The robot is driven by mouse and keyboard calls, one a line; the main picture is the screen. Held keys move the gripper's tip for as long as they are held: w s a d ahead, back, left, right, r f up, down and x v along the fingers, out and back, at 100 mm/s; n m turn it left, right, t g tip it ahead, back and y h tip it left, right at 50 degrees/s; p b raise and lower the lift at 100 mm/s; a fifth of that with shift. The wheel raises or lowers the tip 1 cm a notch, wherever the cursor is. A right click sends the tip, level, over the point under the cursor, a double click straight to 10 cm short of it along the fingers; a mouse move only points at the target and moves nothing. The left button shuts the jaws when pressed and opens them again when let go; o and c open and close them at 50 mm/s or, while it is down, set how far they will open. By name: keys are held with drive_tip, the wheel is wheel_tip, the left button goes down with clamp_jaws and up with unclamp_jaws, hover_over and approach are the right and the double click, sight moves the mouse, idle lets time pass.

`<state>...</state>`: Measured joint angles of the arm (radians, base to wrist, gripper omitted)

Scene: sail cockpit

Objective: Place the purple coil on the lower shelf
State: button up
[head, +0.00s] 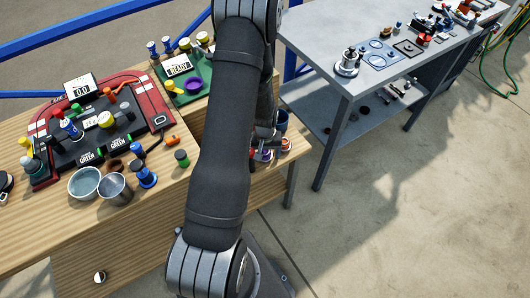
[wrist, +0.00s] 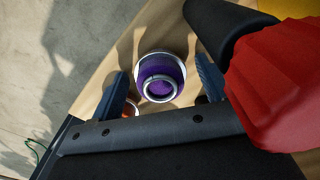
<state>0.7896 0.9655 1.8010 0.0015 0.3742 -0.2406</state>
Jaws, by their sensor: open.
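The purple coil (wrist: 160,77), a purple spool with pale rims, stands on the wooden bench top in the wrist view. My gripper (wrist: 162,68) is open, with one blue finger on each side of the coil. Gaps show between the fingers and the coil, so it is not gripped. In the head view a small purple-and-white piece (head: 263,155) shows at the bench's right end beside my arm, which hides most of my gripper. The grey table has a lower shelf (head: 330,113) under its top, with small items on it.
A red object (wrist: 280,85) and a black cylinder (wrist: 222,25) are close on the right in the wrist view. An orange-and-white piece (wrist: 131,108) is by the left finger. A green tray (head: 200,94) and red-edged board (head: 163,115) crowd the wooden bench.

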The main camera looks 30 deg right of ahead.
wheel_tip(320, 180, up, 12)
drive_tip(key=shift+r, duration=0.2)
idle(0.4)
wheel_tip(320, 180, down, 12)
drive_tip(key=shift+f, duration=0.2)
drive_tip(key=shift+r, duration=0.15)
idle(0.7)
